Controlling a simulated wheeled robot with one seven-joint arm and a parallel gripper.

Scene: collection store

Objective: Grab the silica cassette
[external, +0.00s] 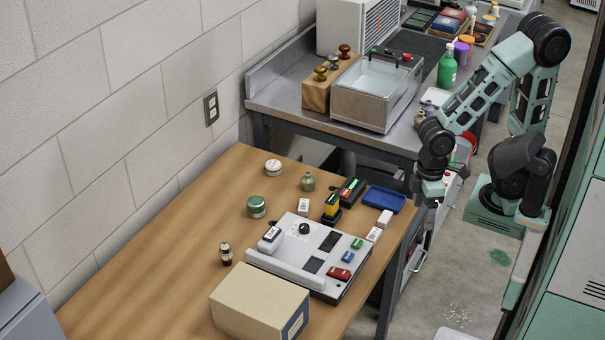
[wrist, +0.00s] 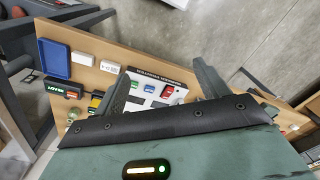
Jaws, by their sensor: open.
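I cannot tell for certain which piece is the silica cassette. Small white blocks lie near the table's right edge: a plain one (external: 385,217) and a labelled one (external: 374,235). In the wrist view the plain block (wrist: 83,58) and the labelled block (wrist: 110,66) lie beside the blue tray. Another white labelled piece (external: 303,207) stands behind the instrument. Green (external: 357,243), blue (external: 347,257) and red (external: 339,273) pieces sit on the white instrument panel (external: 318,236). My gripper (external: 432,198) is open and empty, above and beside the table's right edge; its fingers (wrist: 163,78) show spread apart.
A blue tray (external: 384,199), black units (external: 351,191), jars (external: 256,206) and a cardboard box (external: 250,298) share the wooden table (external: 165,260). A metal bench (external: 285,105) with a water bath (external: 375,95) stands behind. The table's left part is mostly clear.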

